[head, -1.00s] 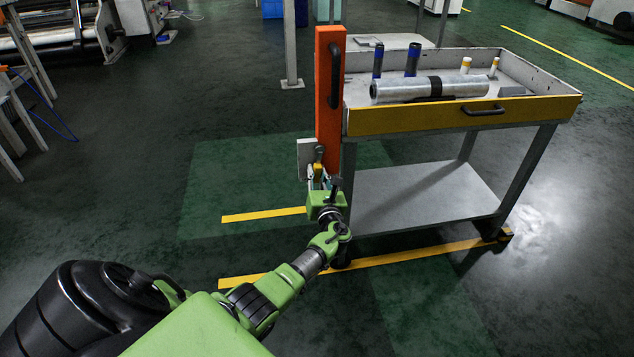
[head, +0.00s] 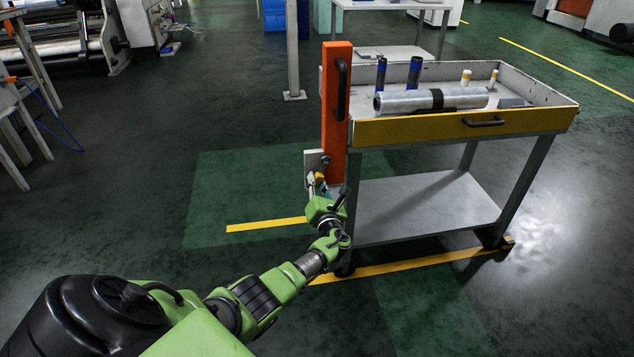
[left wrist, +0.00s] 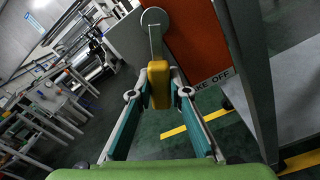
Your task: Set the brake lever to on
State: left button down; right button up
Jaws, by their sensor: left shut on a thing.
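The brake lever is a thin grey arm with a yellow grip (left wrist: 158,88), below a round grey pivot disc (left wrist: 154,17) in the left wrist view. In the head view the yellow grip (head: 319,178) is small, low beside the orange post (head: 336,110). My left gripper (head: 318,188) is at the lever; in the left wrist view its fingertips (left wrist: 159,80) close on both sides of the yellow grip. A label on the orange panel (left wrist: 195,40) reads "KE OFF", its start hidden. The lever's exact setting is hard to tell. My right gripper is not in view.
The trolley tray (head: 450,128) holds a silver roll (head: 415,101), blue-topped cylinders and small yellow-capped pieces. A lower shelf (head: 425,205) and trolley legs stand right of my gripper. A grey plate is behind the lever.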

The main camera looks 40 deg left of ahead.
pick_arm(q)
jog(key=shift+a+r, duration=0.1)
jog(key=c, duration=1.9)
grip_release()
jog(key=shift+s+d, duration=0.2)
jog(key=shift+d, duration=0.1)
jog(key=v, duration=1.1)
jog(key=shift+s+d, duration=0.1)
jog(key=shift+s, duration=0.1)
